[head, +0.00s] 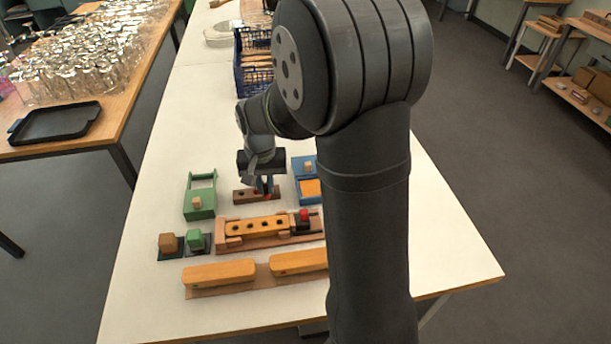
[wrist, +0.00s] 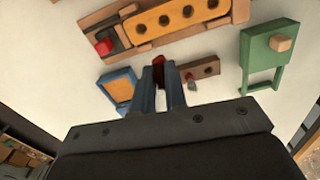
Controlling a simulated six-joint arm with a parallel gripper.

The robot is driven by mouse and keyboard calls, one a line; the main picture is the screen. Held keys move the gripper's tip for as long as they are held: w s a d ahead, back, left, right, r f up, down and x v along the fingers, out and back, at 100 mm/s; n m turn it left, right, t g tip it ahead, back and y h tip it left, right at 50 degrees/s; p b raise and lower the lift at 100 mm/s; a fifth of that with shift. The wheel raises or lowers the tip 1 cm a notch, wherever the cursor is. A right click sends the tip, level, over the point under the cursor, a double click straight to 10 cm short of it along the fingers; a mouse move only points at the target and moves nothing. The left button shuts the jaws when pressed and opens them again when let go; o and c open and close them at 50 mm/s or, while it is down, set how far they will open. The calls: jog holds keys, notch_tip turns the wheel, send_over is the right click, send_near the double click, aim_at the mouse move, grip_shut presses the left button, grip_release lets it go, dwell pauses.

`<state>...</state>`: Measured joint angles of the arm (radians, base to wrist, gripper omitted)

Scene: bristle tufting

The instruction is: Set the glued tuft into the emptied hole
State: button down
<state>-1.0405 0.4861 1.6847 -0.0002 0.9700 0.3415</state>
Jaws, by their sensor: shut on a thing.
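My gripper (wrist: 168,72) is shut on a small tuft with a dark red end (wrist: 158,60). In the head view my gripper (head: 266,188) is low over a small brown wooden rack (head: 241,195). The rack (wrist: 211,67) also shows in the wrist view, with a dark hole and a small grey piece at its near edge. The fingers hide part of the tuft and rack; I cannot tell whether they touch. The orange-yellow brush block (head: 254,227) with several dark holes lies in a wooden fixture (head: 236,244), apart from my gripper.
A red piece (head: 304,214) stands at the fixture's right end. A green frame (head: 199,213) is left of the rack, a blue tray (head: 297,165) right. A brown block (head: 168,243) and green block (head: 195,239) stand front left. Long wooden handles (head: 219,273) lie in front.

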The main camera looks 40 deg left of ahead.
jog(key=s+a+n, duration=0.1)
jog(key=s+a, duration=0.1)
jog(key=s, duration=0.4)
jog(key=shift+w+f, duration=0.1)
jog(key=shift+f, duration=2.95)
jog(key=shift+f, duration=0.85)
jog(key=c, duration=1)
grip_release()
jog(key=shift+o, duration=0.2)
notch_tip(320, 180, up, 7)
dwell(0.4)
